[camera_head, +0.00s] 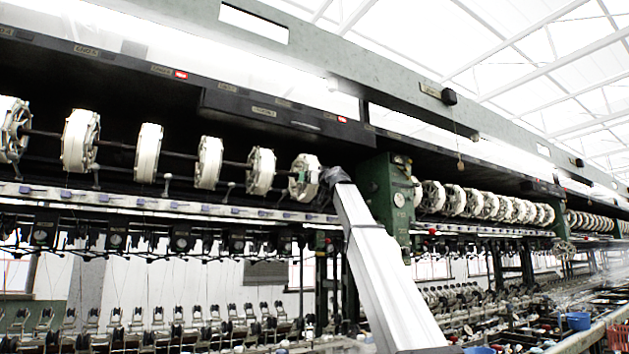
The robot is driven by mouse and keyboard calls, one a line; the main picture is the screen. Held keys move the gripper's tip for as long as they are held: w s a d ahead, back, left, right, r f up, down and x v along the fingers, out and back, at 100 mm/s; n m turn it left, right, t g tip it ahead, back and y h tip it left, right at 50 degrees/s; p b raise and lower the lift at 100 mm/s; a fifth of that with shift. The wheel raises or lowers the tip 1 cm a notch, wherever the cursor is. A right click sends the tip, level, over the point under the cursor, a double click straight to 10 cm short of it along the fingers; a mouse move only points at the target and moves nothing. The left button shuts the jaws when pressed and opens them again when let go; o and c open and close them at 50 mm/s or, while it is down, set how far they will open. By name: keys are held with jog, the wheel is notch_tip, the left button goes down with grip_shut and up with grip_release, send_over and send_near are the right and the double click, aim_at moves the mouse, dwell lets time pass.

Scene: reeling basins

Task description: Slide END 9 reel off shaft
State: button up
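Several white reels sit spaced along a dark horizontal shaft (113,144) at the left. The reel nearest the green post (305,177) is at the shaft's right end; no number can be read on it. My arm rises from the lower right, and my gripper (331,179) is at the right side of that end reel. The fingers are small, dark and partly hidden against the reel and post. I cannot tell whether they touch the reel or are closed on it.
The green post (383,196) stands close to the right of my gripper. A long metal rail (150,205) runs below the reels. More reels (480,203) continue beyond the post. A blue basket (578,321) is at the lower right.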

jog(key=c, duration=1)
jog(key=shift+r, duration=0.45)
jog(key=w+d, duration=0.8)
jog(key=d, duration=0.3)
jog(key=shift+d, duration=0.3)
dwell(0.3)
jog(key=shift+d, duration=0.1)
jog(key=w+d, duration=0.7)
jog(key=d, duration=0.4)
jog(key=shift+w+d, duration=0.2)
jog(key=shift+w, duration=0.15)
dwell(0.4)
